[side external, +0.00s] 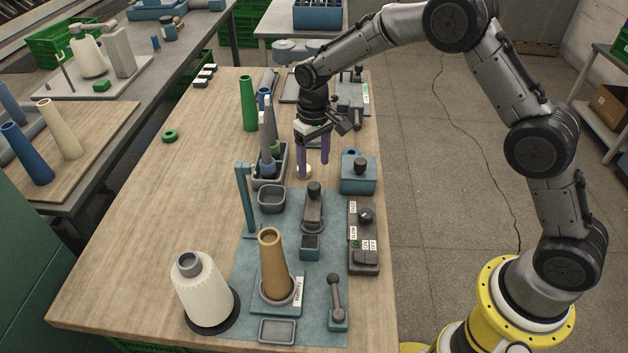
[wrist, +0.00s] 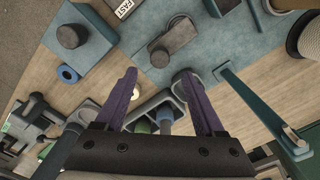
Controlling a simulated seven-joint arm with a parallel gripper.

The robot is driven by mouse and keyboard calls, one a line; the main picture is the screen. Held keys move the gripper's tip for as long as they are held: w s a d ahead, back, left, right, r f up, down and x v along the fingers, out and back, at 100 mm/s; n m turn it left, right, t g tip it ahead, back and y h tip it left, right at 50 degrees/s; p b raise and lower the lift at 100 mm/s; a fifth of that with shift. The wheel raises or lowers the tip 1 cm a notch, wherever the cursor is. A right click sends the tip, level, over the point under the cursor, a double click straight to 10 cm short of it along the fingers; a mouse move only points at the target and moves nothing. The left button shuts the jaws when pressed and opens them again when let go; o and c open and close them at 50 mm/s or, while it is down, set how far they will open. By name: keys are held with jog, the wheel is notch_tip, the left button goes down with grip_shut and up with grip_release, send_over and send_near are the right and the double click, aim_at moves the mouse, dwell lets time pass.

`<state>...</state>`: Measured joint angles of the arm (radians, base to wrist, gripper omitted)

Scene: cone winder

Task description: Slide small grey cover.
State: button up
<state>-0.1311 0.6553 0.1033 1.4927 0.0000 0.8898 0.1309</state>
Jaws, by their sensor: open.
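A small grey piece with a dark round knob (side external: 313,212) lies on the teal mat; it may be the small grey cover, but I cannot tell for sure. It also shows near the top middle of the wrist view (wrist: 172,40). My gripper (side external: 314,169) points down above the wooden table, behind this piece and apart from it. In the wrist view its two purple fingers (wrist: 158,76) are spread with nothing held between them. A pale yellowish ring (side external: 304,172) shows close to the left fingertip; I cannot tell whether they touch.
A teal box with a black knob (side external: 358,180) stands right of the fingers. A tray of upright cones (side external: 257,179) and a grey bin (side external: 271,200) are left. A teal post (side external: 245,200), brown cone (side external: 270,260) and switch box (side external: 363,240) stand nearer.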

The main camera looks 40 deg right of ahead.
aim_at(314, 185)
notch_tip(314, 185, down, 7)
jog(key=shift+r, duration=0.15)
grip_shut()
dwell(0.5)
jog(key=shift+r, duration=0.1)
dwell(0.9)
